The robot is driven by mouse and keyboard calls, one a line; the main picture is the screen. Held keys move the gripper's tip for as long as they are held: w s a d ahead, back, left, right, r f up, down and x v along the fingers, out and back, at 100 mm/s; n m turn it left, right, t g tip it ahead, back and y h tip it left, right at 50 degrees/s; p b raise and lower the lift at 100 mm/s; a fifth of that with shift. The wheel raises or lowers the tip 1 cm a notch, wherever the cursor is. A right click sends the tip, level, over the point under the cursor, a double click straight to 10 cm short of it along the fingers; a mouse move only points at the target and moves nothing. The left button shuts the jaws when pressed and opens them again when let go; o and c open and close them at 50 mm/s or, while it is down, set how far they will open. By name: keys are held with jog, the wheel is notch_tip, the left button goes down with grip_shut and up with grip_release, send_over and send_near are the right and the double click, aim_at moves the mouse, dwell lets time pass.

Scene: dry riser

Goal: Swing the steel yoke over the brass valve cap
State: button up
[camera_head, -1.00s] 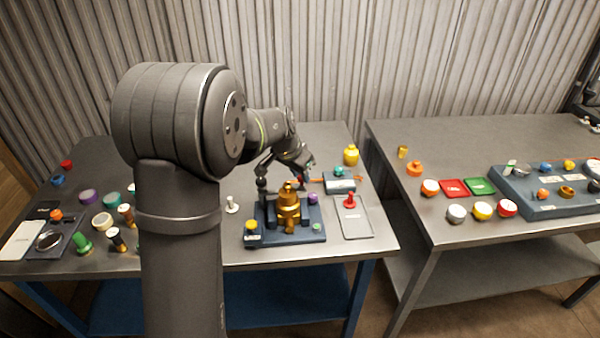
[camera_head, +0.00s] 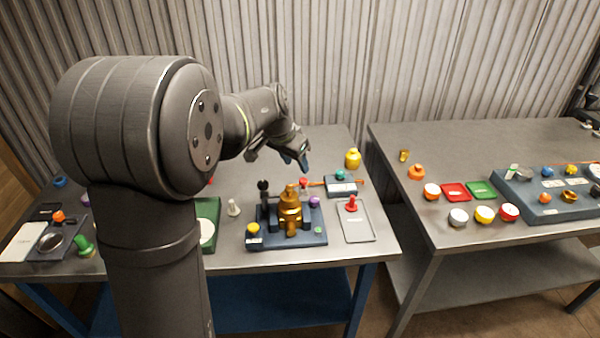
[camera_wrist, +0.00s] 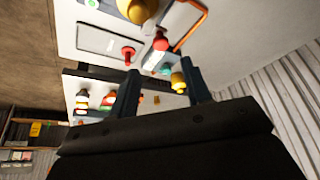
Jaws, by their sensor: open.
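The brass valve cap (camera_head: 290,202) stands upright on a blue base plate near the front of the left table; a brass piece also shows at the top edge of the wrist view (camera_wrist: 138,9). A dark upright with a black knob (camera_head: 263,192) stands just left of the brass body and appears to be part of the yoke; it is not over the cap. The yoke's full shape is hard to tell. My gripper (camera_head: 279,160) is open and empty, above and behind the valve, apart from it. Its two fingers frame the wrist view (camera_wrist: 160,70).
A grey tray (camera_head: 358,231) with a red knob lies to the right. A small box (camera_head: 341,187) with an orange line and a yellow pot (camera_head: 353,158) stand behind it. A pale peg (camera_head: 233,208) stands left.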

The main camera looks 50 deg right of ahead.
aim_at(303, 180)
jog(key=v, duration=0.9)
jog(key=shift+a+r, duration=0.15)
jog(key=shift+r, duration=0.2)
jog(key=x, duration=1.7)
jog(key=shift+f, duration=0.2)
